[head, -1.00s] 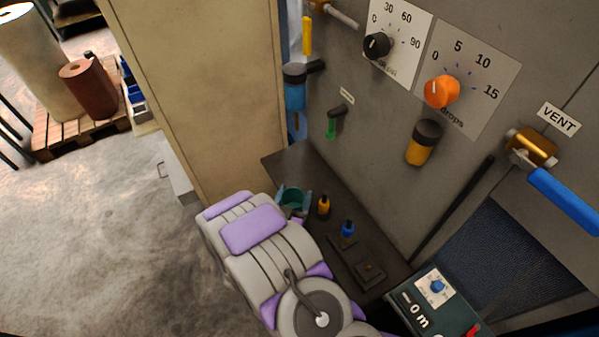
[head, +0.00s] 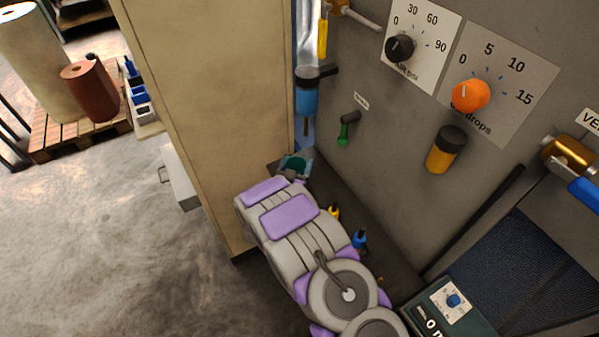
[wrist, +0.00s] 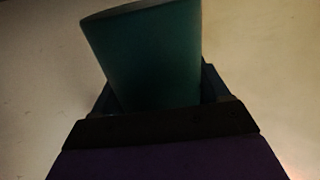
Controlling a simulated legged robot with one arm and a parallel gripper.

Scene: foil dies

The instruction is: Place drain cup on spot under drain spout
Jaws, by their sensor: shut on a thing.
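The green drain cup (head: 297,164) is held in my gripper (head: 294,169), over the far end of the dark shelf (head: 352,203). In the wrist view the teal cup (wrist: 145,55) stands between the two fingers of my gripper (wrist: 162,92). A green-tipped spout (head: 345,131) with a small label sticks out of the grey panel, above and to the right of the cup. A blue bowl (head: 306,101) with a thin stem hangs above the cup in the picture. I cannot tell the cup's height over the shelf, and no marked spot shows.
A yellow bottle (head: 334,212) and a blue bottle (head: 360,239) stand on the shelf close to my arm. A tall beige cabinet (head: 190,90) borders the shelf on the left. The grey panel carries a black knob (head: 400,47), an orange knob (head: 471,95) and a yellow canister (head: 446,150).

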